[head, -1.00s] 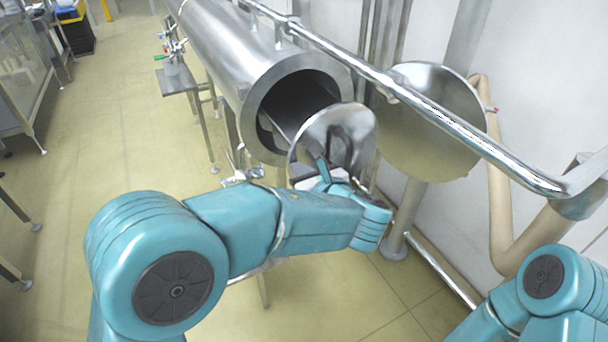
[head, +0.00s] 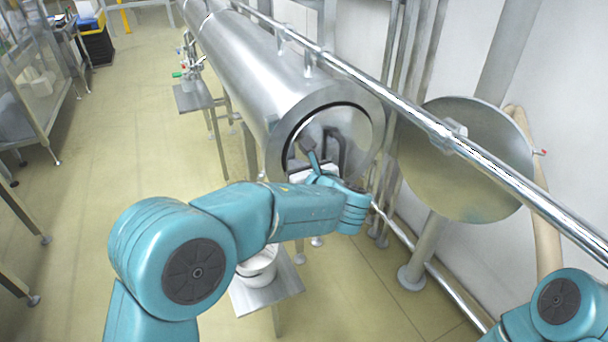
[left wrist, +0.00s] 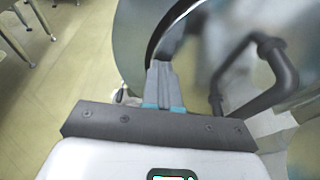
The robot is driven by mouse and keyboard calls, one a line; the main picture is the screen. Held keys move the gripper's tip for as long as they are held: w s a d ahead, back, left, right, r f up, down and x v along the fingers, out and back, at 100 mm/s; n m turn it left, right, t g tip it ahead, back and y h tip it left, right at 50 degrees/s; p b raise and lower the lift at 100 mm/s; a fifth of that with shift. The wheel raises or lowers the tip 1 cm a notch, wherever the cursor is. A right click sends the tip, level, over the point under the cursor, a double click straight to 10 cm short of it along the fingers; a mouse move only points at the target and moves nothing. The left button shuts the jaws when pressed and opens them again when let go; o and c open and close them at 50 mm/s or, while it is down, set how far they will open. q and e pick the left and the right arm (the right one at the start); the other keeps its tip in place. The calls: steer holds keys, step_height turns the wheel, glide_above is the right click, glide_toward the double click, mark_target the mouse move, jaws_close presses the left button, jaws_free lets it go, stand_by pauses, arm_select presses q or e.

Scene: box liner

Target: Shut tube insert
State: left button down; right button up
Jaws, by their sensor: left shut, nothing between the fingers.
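The steel tube (head: 262,75) runs away from me, its open end facing me. The tube insert's round, shiny end plate (head: 354,122) sits in the tube mouth, with a dark curved gap along its upper and left edge. A black bar handle on the plate (head: 338,146) also shows in the left wrist view (left wrist: 272,62). My left gripper (head: 307,146) is shut and empty, its fingertips at the plate beside the handle; I cannot tell whether they touch. The fingers also show in the left wrist view (left wrist: 162,80). Of my right arm only a link shows; its gripper is out of frame.
A large round steel door (head: 468,165) stands open right of the tube. A shiny rail (head: 400,95) crosses above it. A white bucket (head: 258,265) on a small steel stand is below my left arm.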

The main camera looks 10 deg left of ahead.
mark_target(288, 154)
arm_select(q)
steer(key=w+a, duration=0.1)
steer(key=w, duration=0.1)
steer(key=w+a, duration=0.2)
steer(key=shift+w+a+p, duration=0.15)
steer(key=shift+w+p, duration=0.05)
steer(key=shift+p, duration=0.15)
